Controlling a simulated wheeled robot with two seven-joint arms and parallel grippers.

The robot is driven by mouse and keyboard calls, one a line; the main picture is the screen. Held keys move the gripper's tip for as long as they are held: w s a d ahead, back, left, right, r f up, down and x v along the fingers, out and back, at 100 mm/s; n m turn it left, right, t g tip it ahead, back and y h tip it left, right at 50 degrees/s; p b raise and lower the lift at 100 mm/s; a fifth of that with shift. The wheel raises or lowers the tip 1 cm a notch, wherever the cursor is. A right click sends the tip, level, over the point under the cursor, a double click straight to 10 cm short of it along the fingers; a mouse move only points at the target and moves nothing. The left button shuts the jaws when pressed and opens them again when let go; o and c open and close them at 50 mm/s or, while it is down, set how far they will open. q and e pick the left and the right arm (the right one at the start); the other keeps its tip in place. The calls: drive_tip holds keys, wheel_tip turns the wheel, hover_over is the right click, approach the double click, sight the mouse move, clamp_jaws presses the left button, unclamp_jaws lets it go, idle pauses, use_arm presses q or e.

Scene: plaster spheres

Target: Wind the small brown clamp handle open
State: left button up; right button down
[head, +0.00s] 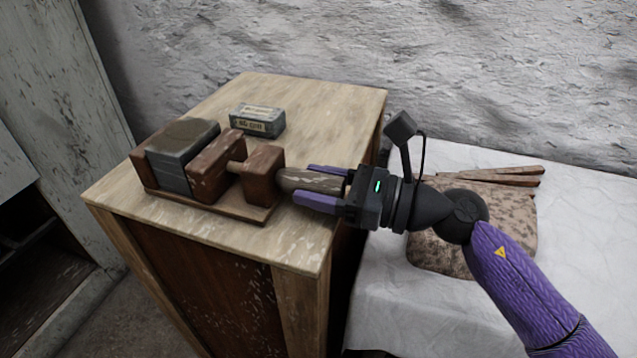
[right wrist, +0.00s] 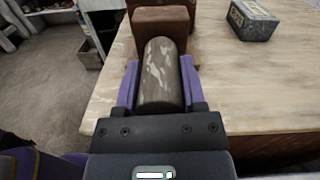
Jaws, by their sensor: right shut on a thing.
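The clamp (head: 208,172) is a brown wooden vise on a base board on the wooden cabinet top, with a grey block (head: 183,155) between its jaws. Its small brown handle (head: 312,181) is a worn, rounded grip sticking out from the right end. My right gripper (head: 318,184) is shut on the handle, with one purple finger on each side. In the right wrist view the handle (right wrist: 159,75) lies lengthwise between the fingers, its far end against the brown end block (right wrist: 160,20). My left gripper is not in view.
A small grey labelled box (head: 257,120) sits behind the clamp on the cabinet top (head: 330,110). To the right, a white-covered surface (head: 390,310) holds a speckled brown board (head: 440,258) and thin wooden strips (head: 500,176). A rough wall stands behind.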

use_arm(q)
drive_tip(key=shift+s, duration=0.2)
use_arm(e)
drive_tip(key=shift+f, duration=0.1)
drive_tip(key=shift+c, duration=0.8)
unclamp_jaws()
drive_tip(key=shift+d, duration=0.1)
drive_tip(key=p+v, duration=0.2)
drive_tip(key=v, duration=0.6)
drive_tip(key=shift+s+d, duration=0.15)
drive_tip(key=shift+d, duration=0.2)
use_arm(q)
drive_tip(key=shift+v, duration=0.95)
use_arm(e)
drive_tip(key=shift+s+d, duration=0.15)
drive_tip(key=shift+d, duration=0.3)
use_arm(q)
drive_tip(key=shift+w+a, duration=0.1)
